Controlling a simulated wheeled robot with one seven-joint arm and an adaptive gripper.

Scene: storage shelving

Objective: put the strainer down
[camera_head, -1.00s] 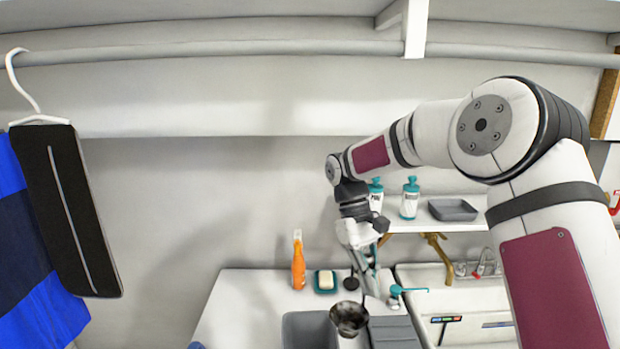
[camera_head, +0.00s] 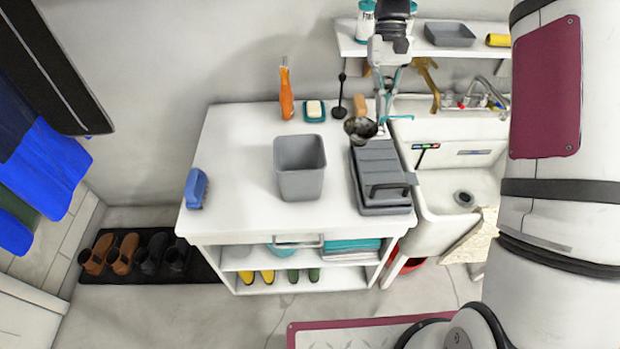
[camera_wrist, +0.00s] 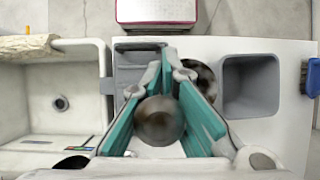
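The strainer (camera_head: 360,128) is a dark, round metal bowl. In the head view it is by the back left corner of the grey drainer, beside the wooden-coloured item. My gripper (camera_head: 384,120), with teal fingers, points down at its right. In the wrist view my gripper (camera_wrist: 175,72) has its fingers converging, and the bowl of the strainer (camera_wrist: 206,82) shows partly behind the right finger. A brownish round shape, which may be the handle's end, sits between the fingers. The grip itself is partly hidden. I cannot tell whether the bowl touches the surface.
The white counter (camera_head: 245,150) holds a grey bin (camera_head: 300,180), grey drainer (camera_head: 380,175), orange bottle (camera_head: 286,100), soap dish (camera_head: 314,112), black plunger-like tool (camera_head: 340,100) and blue brush (camera_head: 196,188). A sink (camera_head: 460,165) adjoins at the right, a shelf (camera_head: 350,42) above.

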